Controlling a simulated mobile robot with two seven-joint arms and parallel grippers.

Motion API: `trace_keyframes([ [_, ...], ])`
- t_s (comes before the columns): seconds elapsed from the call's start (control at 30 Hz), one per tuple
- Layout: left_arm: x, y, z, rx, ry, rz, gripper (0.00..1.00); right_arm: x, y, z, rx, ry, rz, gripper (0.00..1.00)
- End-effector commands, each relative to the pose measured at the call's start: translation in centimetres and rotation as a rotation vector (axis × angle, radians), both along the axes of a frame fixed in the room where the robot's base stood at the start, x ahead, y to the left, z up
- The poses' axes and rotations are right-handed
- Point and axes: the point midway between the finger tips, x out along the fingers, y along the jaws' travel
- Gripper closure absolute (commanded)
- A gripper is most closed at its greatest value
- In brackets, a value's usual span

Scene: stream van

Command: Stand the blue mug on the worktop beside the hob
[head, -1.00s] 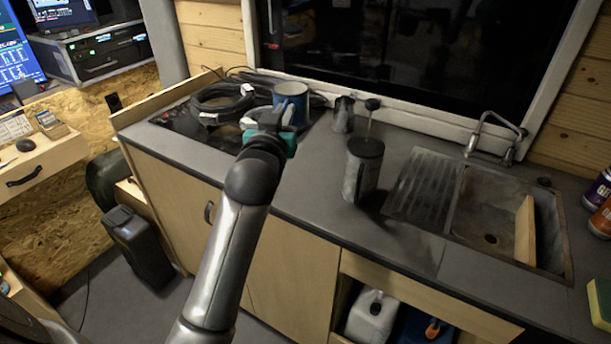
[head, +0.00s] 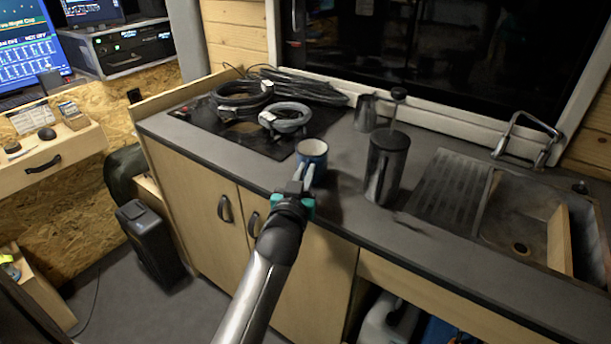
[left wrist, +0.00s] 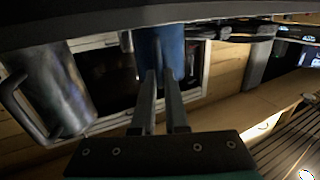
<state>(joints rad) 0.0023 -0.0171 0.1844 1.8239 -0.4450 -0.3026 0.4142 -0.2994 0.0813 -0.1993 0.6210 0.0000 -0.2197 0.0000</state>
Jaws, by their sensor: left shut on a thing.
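In the left wrist view, which looks upside down, the blue mug (left wrist: 170,48) is at the fingertips, close to the dark worktop. I cannot tell whether its base touches. My right gripper is not in view.
A dark cafetiere (head: 385,165) stands just right of the mug, with a small metal jug (head: 365,112) behind. Coiled cables (head: 285,117) lie on the hob. The drainer (head: 450,190) and sink (head: 520,225) are further right. The worktop's front edge is close to the mug.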

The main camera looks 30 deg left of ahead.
Motion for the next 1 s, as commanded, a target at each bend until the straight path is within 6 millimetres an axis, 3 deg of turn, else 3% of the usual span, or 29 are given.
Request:
trace_keyframes([
  [0.3,0.03,0.01,-0.15,0.001,-0.003,0.000,1.00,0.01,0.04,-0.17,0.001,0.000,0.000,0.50],
  [0.33,0.01,0.01,-0.26,0.001,-0.001,0.000,0.88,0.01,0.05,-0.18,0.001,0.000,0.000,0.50],
  [0.6,0.01,0.00,-0.17,0.001,0.000,0.000,0.59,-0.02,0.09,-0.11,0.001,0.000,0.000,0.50],
  [1.0,0.01,0.00,0.20,0.000,0.000,0.000,0.59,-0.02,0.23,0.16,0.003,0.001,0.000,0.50],
])
